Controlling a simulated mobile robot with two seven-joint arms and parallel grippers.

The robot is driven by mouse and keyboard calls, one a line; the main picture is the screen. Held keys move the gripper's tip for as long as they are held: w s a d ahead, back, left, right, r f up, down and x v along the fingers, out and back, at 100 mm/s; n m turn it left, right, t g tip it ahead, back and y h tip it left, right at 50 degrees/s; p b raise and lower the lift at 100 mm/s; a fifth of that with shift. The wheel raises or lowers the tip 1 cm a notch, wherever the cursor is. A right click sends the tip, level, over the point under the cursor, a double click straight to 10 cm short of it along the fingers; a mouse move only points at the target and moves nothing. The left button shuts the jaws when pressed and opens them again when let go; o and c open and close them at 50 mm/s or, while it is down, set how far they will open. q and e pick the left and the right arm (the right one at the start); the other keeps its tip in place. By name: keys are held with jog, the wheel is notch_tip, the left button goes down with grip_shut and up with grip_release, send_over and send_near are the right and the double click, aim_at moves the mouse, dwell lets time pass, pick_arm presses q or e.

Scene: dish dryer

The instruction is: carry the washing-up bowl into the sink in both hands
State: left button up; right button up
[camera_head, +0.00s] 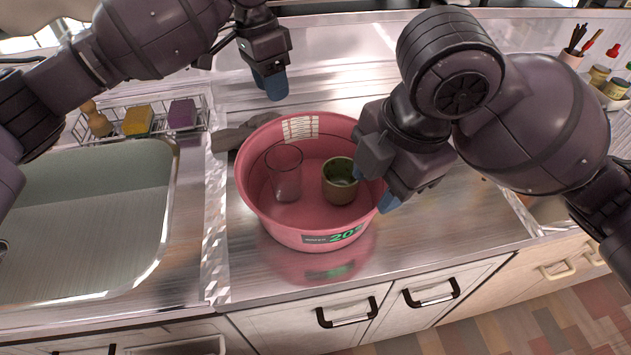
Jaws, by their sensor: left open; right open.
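The pink washing-up bowl (318,232) stands upright on the steel counter, right of the sink. A clear glass (285,175) and a green cup (341,182) are inside it. The empty-looking sink (85,225) is at the left. My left gripper (275,90) is open above the counter behind the bowl, apart from its rim. My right gripper (385,190) is open at the bowl's right rim and hides part of it. I cannot tell whether it touches the rim.
A wire rack (190,112) with a yellow sponge (138,120), a purple sponge (182,113) and a wooden-handled brush (97,121) stands behind the sink. A grey cloth (232,137) lies beside the bowl's left. Jars (600,75) stand at the far right. The counter in front is clear.

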aim_at(285, 133)
pick_arm(q)
jog(key=shift+f, duration=0.15)
pick_arm(e)
jog(key=shift+f, duration=0.1)
pick_arm(q)
jog(key=f, duration=0.3)
jog(key=d+f, duration=0.1)
jog(key=f, duration=0.6)
jog(key=shift+s+d+f, duration=0.3)
jog(key=shift+s+f, duration=0.05)
pick_arm(e)
jog(key=f, duration=0.3)
jog(key=a+f, duration=0.1)
jog(key=f, duration=0.3)
jog(key=w+f, duration=0.1)
jog(key=f, duration=0.2)
jog(key=shift+a+f, duration=0.3)
pick_arm(q)
grip_shut()
pick_arm(e)
grip_shut()
